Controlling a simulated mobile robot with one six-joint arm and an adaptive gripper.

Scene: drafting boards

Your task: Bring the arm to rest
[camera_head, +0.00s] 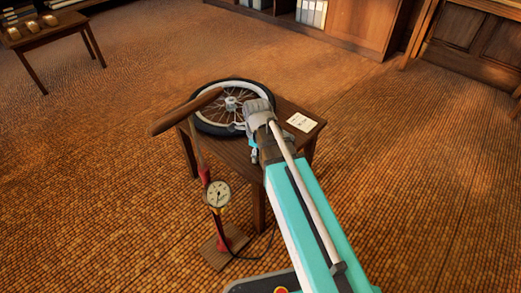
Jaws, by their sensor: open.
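My teal and white arm (305,205) reaches from the bottom right up to a small wooden table in the middle of the view. My gripper (254,154) hangs below the arm's grey end joint, in front of the table's near edge. It looks small and partly covered by the arm. Its jaws are apart and I see nothing between them. I cannot tell whether it touches the table.
A spoked wheel (213,122) lies on the small table (290,112) beside a white card (301,122). A floor pump with a wooden handle (188,111) and gauge (217,194) stands close on the left. Open carpet lies right. Another table (45,38) stands far left.

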